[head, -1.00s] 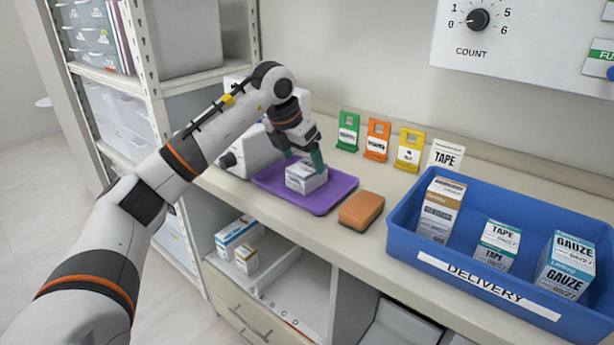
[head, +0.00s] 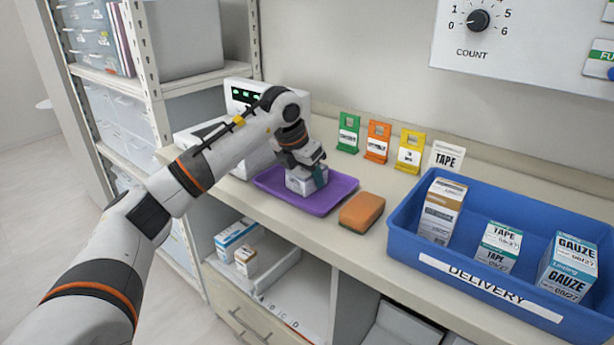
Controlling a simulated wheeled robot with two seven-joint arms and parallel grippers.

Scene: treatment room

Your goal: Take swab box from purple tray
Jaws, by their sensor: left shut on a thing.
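The swab box (head: 301,187) is a small white and grey carton in the purple tray (head: 318,205) on the counter. My left gripper (head: 307,176) reaches down over the box from above, with its fingers on either side of it, and is shut on it. The box appears to be at tray level; I cannot tell whether it touches the tray floor. The gripper hides the top of the box. My right gripper does not show.
An orange sponge (head: 361,211) lies just right of the tray. A blue delivery bin (head: 400,230) holding several cartons stands further right. Green, orange and yellow tags (head: 410,150) stand behind. A white machine (head: 246,98) stands behind my arm.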

